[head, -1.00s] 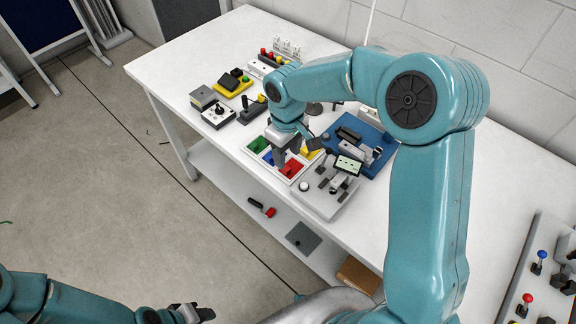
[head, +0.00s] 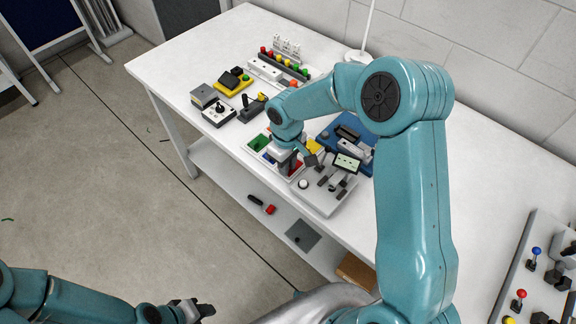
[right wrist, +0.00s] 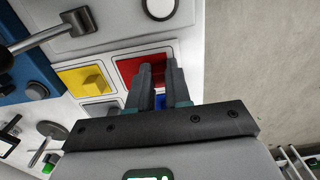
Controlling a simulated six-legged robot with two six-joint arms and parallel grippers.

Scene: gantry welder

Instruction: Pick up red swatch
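The red swatch (right wrist: 129,66) lies in its square of a white tray, beside the yellow swatch (right wrist: 84,80), which has a raised grip block. In the head view a bit of the red swatch (head: 297,168) shows beside my right gripper (head: 290,164). In the right wrist view my right gripper (right wrist: 159,70) has its two fingers over the red swatch, with a narrow gap between them. The fingers hide the swatch's middle, so I cannot tell whether they touch it. My left gripper (head: 194,309) is low at the bottom, away from the table; its opening is unclear.
The green swatch (head: 258,143) is in the same tray. A grey lever panel (head: 325,194) stands close to the right, and a blue fixture (head: 364,157) behind. Joystick boxes (head: 219,116) stand to the left.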

